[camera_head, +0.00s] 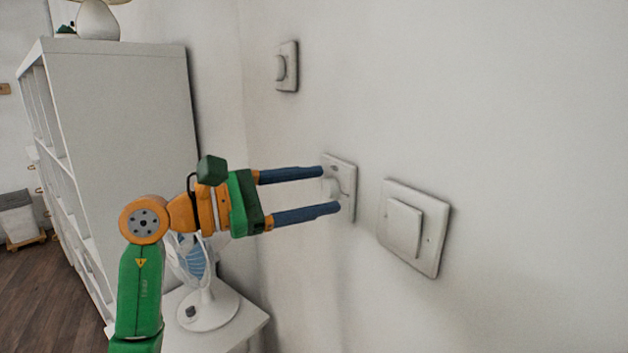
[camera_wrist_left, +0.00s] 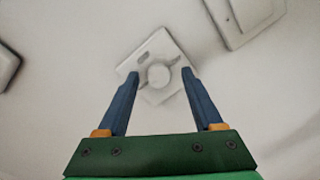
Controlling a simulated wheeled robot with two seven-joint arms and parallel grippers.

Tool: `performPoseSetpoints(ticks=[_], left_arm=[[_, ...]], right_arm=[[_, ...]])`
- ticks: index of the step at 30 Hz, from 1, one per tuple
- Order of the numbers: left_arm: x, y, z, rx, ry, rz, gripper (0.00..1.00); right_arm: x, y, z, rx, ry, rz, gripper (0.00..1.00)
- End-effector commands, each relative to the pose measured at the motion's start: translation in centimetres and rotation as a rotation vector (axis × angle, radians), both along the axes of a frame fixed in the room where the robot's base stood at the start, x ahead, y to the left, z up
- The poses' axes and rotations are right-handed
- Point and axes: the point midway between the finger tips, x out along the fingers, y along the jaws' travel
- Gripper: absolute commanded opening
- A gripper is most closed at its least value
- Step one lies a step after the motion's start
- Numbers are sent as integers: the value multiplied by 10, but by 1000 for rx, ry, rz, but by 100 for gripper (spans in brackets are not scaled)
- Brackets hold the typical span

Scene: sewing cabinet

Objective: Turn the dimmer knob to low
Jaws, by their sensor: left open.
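The dimmer knob (camera_head: 334,188) is a round white knob on a white wall plate (camera_head: 347,208), in the middle of the head view. In the left wrist view the knob (camera_wrist_left: 159,75) shows on its plate (camera_wrist_left: 160,45), between and just beyond the fingertips. My left gripper (camera_head: 330,190) is open, its two blue fingers pointing at the plate, one above and one below the knob. It also shows in the left wrist view (camera_wrist_left: 160,75). I cannot tell whether the fingertips touch the knob. My right gripper is not in view.
A wide white rocker switch (camera_head: 405,228) is on the wall just right of the dimmer. Another small wall control (camera_head: 287,67) is higher up, to the left. A white fan (camera_head: 208,308) stands on a low white table (camera_head: 250,322) below. A white shelf unit (camera_head: 120,100) stands at left.

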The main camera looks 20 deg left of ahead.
Motion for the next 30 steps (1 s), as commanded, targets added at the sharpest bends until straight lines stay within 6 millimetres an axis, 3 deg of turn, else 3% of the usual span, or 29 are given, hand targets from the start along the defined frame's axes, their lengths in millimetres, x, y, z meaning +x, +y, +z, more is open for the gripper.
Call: performPoseSetpoints(ticks=[7, 12, 15, 30], left_arm=[[2, -2, -1, 0, 1, 1, 68], [2, -2, -1, -1, 2, 1, 22], [2, -2, -1, 0, 2, 0, 0], [2, -2, -2, -96, 93, 0, 0]], right_arm=[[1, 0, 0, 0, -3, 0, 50], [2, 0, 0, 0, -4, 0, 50], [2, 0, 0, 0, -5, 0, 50], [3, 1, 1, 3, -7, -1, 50]])
